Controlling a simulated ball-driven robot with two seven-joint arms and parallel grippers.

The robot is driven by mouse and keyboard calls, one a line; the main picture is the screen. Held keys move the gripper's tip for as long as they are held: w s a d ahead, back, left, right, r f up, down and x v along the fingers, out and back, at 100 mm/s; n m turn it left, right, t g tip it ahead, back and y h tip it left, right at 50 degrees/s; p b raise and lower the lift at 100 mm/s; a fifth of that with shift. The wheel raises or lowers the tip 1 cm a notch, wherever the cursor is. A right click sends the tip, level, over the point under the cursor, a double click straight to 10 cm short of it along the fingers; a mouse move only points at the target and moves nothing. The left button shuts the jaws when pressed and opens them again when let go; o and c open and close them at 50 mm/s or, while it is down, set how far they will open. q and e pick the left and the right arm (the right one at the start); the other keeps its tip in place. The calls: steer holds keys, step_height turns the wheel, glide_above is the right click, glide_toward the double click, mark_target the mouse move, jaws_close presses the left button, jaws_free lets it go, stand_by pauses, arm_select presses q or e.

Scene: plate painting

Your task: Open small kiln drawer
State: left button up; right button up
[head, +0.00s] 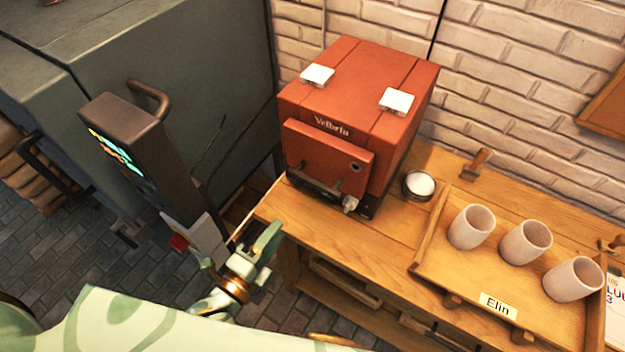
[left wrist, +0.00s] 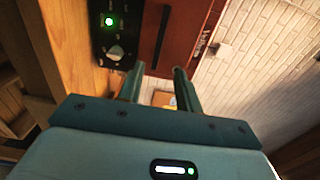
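The small red kiln (head: 405,120) stands on the wooden table, against the brick wall. My right gripper is not seen.
A large grey kiln (head: 190,60) with a control post (head: 130,140) stands at left. Right of the small kiln are a small bowl (head: 419,186) and a wooden tray (head: 430,240) with three pale cups (head: 525,242). Bare table (head: 370,240) lies before the kiln.

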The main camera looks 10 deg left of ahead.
mark_target(312, 185)
arm_select(q)
steer(key=x, duration=1.5)
steer(key=shift+w+d+f, duration=0.1)
steer(key=shift+w+d, duration=0.05)
steer(key=shift+w, duration=0.2)
jaws_close()
